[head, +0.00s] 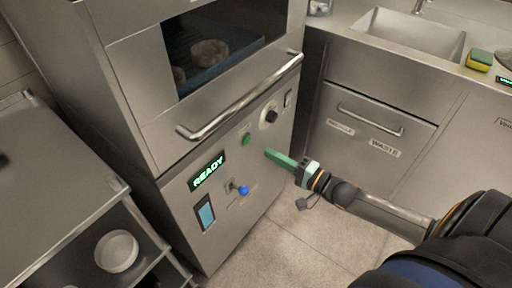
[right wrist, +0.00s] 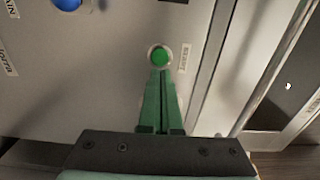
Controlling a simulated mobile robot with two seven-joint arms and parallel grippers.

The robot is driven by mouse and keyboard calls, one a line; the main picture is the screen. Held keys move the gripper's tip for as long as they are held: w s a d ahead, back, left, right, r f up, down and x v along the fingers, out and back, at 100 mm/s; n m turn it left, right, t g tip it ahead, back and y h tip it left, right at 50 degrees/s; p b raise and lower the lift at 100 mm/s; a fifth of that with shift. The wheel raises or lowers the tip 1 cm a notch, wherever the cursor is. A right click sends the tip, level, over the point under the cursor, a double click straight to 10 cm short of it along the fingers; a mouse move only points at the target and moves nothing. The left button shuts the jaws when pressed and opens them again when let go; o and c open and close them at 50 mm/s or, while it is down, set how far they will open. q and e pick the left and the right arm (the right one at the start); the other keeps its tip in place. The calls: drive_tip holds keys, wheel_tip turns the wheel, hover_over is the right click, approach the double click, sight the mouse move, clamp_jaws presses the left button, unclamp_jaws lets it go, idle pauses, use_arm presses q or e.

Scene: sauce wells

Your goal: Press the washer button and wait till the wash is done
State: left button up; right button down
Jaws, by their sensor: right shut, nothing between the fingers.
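The washer (head: 150,122) is a steel box with a dark window and a bar handle. Its display (head: 207,171) reads READY in green. The green button (head: 246,139) sits on the front panel below the handle; it also shows in the right wrist view (right wrist: 159,56). My right gripper (head: 267,152) has green fingers, shut and empty, pointing at the panel just below and right of the button. In the right wrist view its fingertips (right wrist: 160,72) appear right at the button's lower edge; I cannot tell whether they touch. My left gripper is not in view.
A blue-knobbed lever (head: 243,190) and a black knob (head: 271,116) share the panel. The door handle (head: 245,98) juts out above. A sink (head: 410,38) and a yellow-green sponge (head: 479,60) are at the right. A white bowl (head: 117,251) sits on the left shelf.

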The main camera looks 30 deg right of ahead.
sight(247, 140)
drive_tip(key=b+x, duration=0.1)
drive_tip(key=x, duration=0.4)
drive_tip(key=shift+w+a, duration=0.1)
drive_tip(key=shift+w, duration=0.2)
drive_tip(key=shift+w+a, duration=0.1)
drive_tip(key=shift+w, duration=0.15)
drive_tip(key=shift+w+a+r, duration=0.1)
drive_tip(key=shift+w+a, duration=0.1)
drive_tip(key=shift+w, duration=0.3)
drive_tip(key=shift+w+r, duration=0.15)
drive_tip(key=shift+w, duration=0.1)
drive_tip(key=shift+a, duration=0.1)
